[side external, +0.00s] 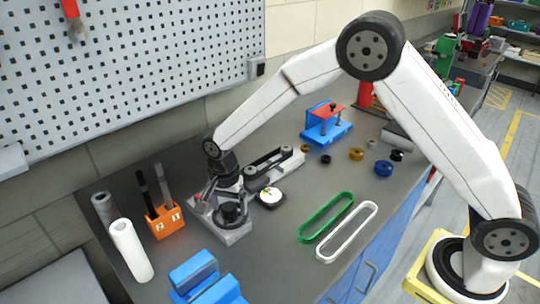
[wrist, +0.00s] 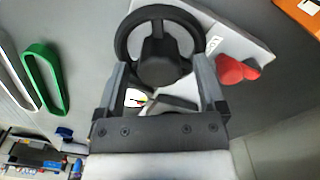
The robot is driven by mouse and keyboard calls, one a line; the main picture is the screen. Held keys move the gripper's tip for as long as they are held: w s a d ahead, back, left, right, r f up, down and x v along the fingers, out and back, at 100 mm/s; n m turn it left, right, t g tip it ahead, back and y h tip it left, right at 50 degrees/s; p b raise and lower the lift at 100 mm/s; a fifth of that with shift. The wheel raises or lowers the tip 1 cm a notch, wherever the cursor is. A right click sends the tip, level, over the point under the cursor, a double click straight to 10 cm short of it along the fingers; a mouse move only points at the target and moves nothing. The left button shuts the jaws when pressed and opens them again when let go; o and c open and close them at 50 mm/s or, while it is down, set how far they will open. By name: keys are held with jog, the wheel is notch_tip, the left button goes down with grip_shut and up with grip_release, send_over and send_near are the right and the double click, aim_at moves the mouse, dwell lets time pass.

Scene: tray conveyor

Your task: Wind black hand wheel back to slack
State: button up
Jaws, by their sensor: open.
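The black hand wheel (wrist: 160,12) is at the top middle of the wrist view, with a thick rim and a central hub. It sits on a light grey base plate (side external: 232,236) in the side view, where my arm partly covers the wheel (side external: 232,214). My gripper (wrist: 160,64) is open, with one finger on each side of the wheel's near part. Whether the fingers touch the rim cannot be told. A white dial (side external: 270,196) with a small red mark stands beside the base; in the wrist view it is partly hidden behind the gripper.
A small belt conveyor (side external: 273,166) stands behind the dial. An orange holder (side external: 166,223) with dark rods and a white roll (side external: 130,250) are at left. Green (side external: 325,217) and white (side external: 347,232) belts lie at right. Blue blocks (side external: 205,280) are in front.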

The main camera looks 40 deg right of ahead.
grip_shut()
jog(key=shift+n, duration=0.4)
jog(key=n, duration=1.6)
jog(key=shift+a, duration=0.1)
jog(key=n, duration=0.5)
jog(key=shift+n, duration=0.3)
